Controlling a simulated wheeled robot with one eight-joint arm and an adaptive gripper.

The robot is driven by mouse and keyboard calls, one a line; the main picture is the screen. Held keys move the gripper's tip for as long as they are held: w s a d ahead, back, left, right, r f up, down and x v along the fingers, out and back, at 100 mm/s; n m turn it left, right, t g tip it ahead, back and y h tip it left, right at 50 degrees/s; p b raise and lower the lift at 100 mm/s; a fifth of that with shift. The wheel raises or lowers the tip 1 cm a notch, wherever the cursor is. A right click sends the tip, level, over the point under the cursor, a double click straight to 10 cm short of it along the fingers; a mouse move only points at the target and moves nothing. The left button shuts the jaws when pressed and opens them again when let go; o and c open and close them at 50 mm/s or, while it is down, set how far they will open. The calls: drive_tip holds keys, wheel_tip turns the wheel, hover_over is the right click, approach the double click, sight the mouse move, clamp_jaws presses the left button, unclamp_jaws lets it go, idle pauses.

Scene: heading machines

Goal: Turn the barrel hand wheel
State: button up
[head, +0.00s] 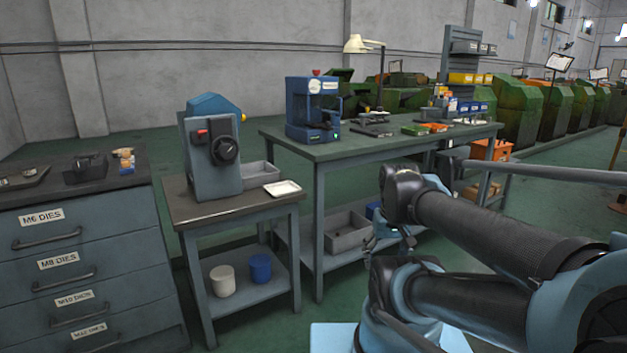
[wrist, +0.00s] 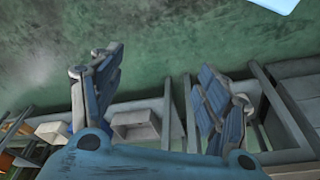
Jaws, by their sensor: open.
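A black round hand wheel (head: 224,150) with a small knob is on the front of a grey bench machine (head: 203,178) with a blue barrel-like top (head: 212,104). The machine stands upright on a small dark-topped table, left of centre in the head view. My gripper (wrist: 158,65) shows in the wrist view with its two blue-padded fingers spread wide and nothing between them. It points down toward the green floor and low shelving, well apart from the wheel. The wheel is not in the wrist view.
The small table (head: 190,212) also bears a grey bin (head: 260,175) and a white tray (head: 282,188). A drawer cabinet (head: 80,260) stands left. A long workbench (head: 345,150) with a blue machine (head: 312,108) stands right. Green floor shows between them.

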drive_tip(key=w+a+r+t+h, duration=0.2)
drive_tip(key=w+r+t, duration=0.25)
drive_tip(key=w, duration=0.65)
drive_tip(key=w+a+r+t+h, duration=0.1)
drive_tip(key=w+a+r+t, duration=0.3)
drive_tip(key=w, duration=0.7)
drive_tip(key=n+t+y, duration=0.5)
drive_tip(key=n+y, duration=0.3)
drive_tip(key=y, duration=0.4)
approach(228, 152)
drive_tip(key=x, duration=1.1)
drive_tip(key=shift+s, duration=0.1)
drive_tip(key=shift+c, duration=0.3)
drive_tip(key=shift+n, duration=0.3)
drive_tip(key=c, duration=1)
